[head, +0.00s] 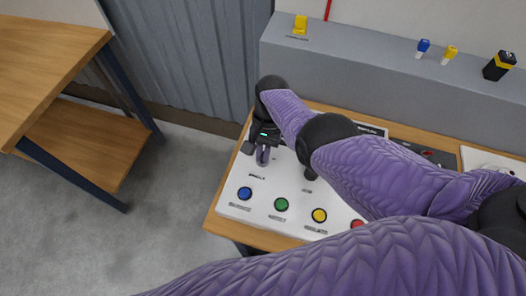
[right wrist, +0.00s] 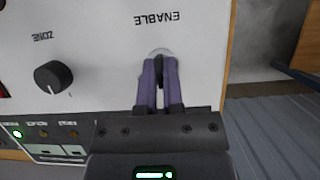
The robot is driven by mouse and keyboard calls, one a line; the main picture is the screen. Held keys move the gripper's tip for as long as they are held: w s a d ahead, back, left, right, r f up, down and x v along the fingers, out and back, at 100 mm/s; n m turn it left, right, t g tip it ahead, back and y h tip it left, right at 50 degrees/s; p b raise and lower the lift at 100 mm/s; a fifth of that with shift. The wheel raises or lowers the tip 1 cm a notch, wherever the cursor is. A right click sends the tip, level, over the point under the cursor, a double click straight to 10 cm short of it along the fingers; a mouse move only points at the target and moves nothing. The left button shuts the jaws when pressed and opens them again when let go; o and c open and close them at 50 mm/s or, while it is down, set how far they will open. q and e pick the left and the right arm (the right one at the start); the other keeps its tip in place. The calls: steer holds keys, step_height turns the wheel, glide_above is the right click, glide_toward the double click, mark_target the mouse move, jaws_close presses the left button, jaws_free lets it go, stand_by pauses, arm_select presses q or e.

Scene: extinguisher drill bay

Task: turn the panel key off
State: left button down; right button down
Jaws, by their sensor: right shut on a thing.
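The white control panel (head: 290,228) lies on a wooden table. My right gripper (head: 263,158) points down at its upper left part. In the right wrist view, the fingers of my right gripper (right wrist: 160,82) are shut on the panel key (right wrist: 159,60), at a round metal switch beside the word ENABLE. The fingers cover most of the key, so its exact angle is hard to tell. In the head view the key is hidden by the gripper. My left gripper is not in view.
A black ZONE knob (right wrist: 53,77) is beside the key. Blue (head: 245,193), green (head: 281,204), yellow (head: 319,215) and red (head: 358,225) buttons line the near edge. Small things, including a black-and-yellow one (head: 499,65), stand on the grey ledge (head: 340,60). A wooden bench (head: 50,50) is at left.

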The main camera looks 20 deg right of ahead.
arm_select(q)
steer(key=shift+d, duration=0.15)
arm_select(e)
steer(key=c, duration=0.8)
jaws_free()
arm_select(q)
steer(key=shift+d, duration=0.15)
arm_select(e)
steer(key=shift+o, duration=0.2)
arm_select(q)
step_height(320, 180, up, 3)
steer(key=p, duration=0.3)
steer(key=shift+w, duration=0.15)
arm_select(e)
steer(key=v, duration=1)
steer(key=shift+f, duration=0.1)
